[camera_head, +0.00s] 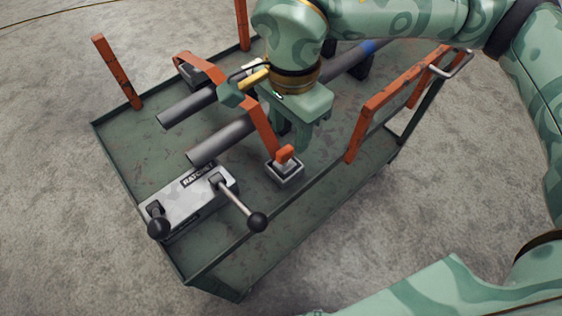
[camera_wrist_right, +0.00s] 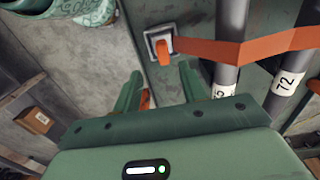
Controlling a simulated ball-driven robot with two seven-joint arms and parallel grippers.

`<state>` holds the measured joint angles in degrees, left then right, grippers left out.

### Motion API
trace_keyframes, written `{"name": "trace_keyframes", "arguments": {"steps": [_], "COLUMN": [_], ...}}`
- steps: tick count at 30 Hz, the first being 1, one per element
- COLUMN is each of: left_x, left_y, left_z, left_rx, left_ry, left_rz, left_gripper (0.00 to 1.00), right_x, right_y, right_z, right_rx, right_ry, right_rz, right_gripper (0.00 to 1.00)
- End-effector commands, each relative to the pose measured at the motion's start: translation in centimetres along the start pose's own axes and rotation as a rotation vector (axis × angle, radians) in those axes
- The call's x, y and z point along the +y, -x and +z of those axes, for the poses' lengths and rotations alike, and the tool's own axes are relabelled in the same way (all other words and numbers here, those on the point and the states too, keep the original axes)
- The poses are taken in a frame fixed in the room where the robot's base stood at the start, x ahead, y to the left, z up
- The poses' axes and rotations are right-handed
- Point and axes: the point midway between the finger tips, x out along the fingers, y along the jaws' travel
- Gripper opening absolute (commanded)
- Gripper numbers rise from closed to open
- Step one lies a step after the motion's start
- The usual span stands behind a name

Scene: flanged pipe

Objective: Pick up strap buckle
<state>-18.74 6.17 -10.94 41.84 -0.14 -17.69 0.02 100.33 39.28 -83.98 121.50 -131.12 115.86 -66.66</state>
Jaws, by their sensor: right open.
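An orange strap (camera_head: 262,125) arches over two grey pipes. Its near end has an orange buckle (camera_head: 286,153) seated in a square grey socket (camera_head: 285,173) on the cart deck. My right gripper (camera_head: 290,136) points down just behind the buckle, open and empty. In the right wrist view the buckle (camera_wrist_right: 164,50) and socket (camera_wrist_right: 151,33) show beyond my spread fingertips (camera_wrist_right: 161,76), apart from them. My left gripper is not in view.
The green cart (camera_head: 265,232) has a raised rim and orange posts (camera_head: 118,72). A grey ratchet box (camera_head: 188,200) with black-knobbed levers stands at the front left. An orange side rail (camera_head: 385,100) lies right of the gripper. The deck right of the socket is clear.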

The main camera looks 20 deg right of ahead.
Motion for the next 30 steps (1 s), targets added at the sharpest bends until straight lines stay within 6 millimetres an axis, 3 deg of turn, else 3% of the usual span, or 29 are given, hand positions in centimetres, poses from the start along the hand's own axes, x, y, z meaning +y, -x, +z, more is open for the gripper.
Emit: {"name": "trace_keyframes", "arguments": {"steps": [1, 8, 15, 24, 25, 29, 30], "left_x": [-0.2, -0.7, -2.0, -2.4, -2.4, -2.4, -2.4], "left_y": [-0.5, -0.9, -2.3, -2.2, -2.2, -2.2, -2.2], "left_z": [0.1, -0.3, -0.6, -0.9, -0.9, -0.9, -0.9], "left_rx": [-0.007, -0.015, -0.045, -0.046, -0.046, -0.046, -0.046], "left_ry": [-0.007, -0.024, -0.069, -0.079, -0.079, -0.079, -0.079], "left_rz": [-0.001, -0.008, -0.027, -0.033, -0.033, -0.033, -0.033], "left_gripper": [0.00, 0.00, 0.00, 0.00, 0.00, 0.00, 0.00], "right_x": [0.0, -0.2, -0.8, -0.8, -0.8, -0.8, -0.8], "right_y": [-1.3, -3.1, -7.1, -7.4, -7.4, -7.4, -7.4], "right_z": [0.0, 0.1, 0.4, 0.4, 0.4, 0.4, 0.4], "right_rx": [-0.002, -0.002, -0.003, 0.000, 0.000, 0.000, 0.000], "right_ry": [0.000, 0.000, 0.000, 0.000, 0.000, 0.000, 0.000], "right_rz": [0.005, 0.001, 0.005, -0.003, -0.003, -0.003, -0.003], "right_gripper": [0.42, 0.42, 0.42, 0.42, 0.39, 0.03, 0.00]}}
